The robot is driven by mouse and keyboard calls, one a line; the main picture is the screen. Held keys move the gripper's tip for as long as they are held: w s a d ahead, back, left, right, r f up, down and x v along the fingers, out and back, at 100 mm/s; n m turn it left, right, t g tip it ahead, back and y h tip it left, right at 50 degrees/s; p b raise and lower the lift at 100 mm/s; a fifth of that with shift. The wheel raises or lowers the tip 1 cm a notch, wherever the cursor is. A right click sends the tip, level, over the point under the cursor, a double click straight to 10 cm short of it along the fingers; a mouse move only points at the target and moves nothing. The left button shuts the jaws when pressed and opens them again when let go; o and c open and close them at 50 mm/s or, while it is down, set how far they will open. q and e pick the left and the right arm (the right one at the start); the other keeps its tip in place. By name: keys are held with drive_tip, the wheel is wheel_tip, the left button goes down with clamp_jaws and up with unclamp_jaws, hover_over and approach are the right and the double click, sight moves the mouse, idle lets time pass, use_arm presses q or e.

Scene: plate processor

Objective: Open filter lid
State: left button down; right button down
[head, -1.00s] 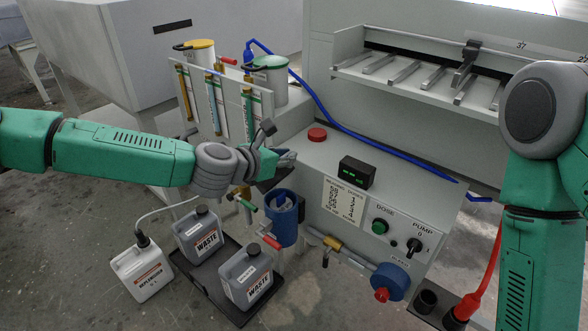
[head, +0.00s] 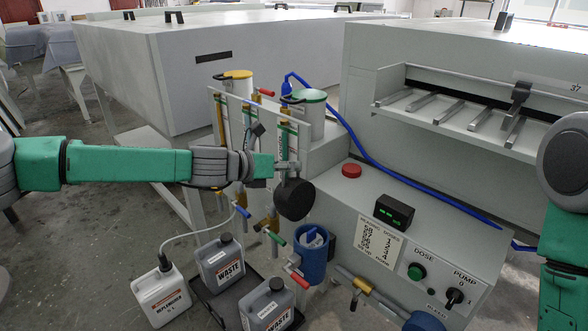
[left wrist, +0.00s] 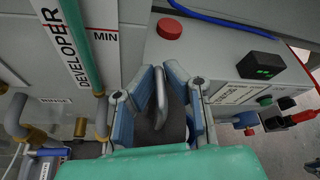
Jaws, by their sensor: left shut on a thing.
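My left gripper (head: 284,168) is shut on the grey handle of a round black lid (head: 294,200). The lid hangs tilted, with its round face showing, above and slightly left of the blue filter housing (head: 313,262) and apart from it. The top of the housing is uncovered. In the left wrist view the handle (left wrist: 161,90) stands between my gripper's two blue-grey fingers, with the dark lid (left wrist: 172,124) behind it. My right arm shows at the right edge, but its gripper is out of view.
The panel with a red button (head: 351,171) and a black display (head: 394,212) lies right of the lid. Yellow-lidded and green-lidded containers (head: 310,118) stand behind my gripper. Waste canisters (head: 221,264) and a white replenisher canister (head: 161,297) stand below. Valves (head: 296,273) crowd the housing.

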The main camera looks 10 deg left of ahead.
use_arm(q)
drive_tip(key=shift+a+f, duration=0.1)
drive_tip(key=shift+f, duration=0.05)
idle(0.3)
drive_tip(key=c, duration=1.6)
unclamp_jaws()
drive_tip(key=shift+c, duration=0.2)
drive_tip(key=shift+w+d+f, duration=0.1)
drive_tip(key=shift+w+d, duration=0.1)
drive_tip(key=shift+s+a, duration=0.1)
drive_tip(key=shift+s, duration=0.05)
drive_tip(key=shift+s+a+r, duration=0.15)
drive_tip(key=shift+a+r, duration=0.1)
drive_tip(key=v, duration=1.1)
drive_tip(key=shift+f, duration=0.1)
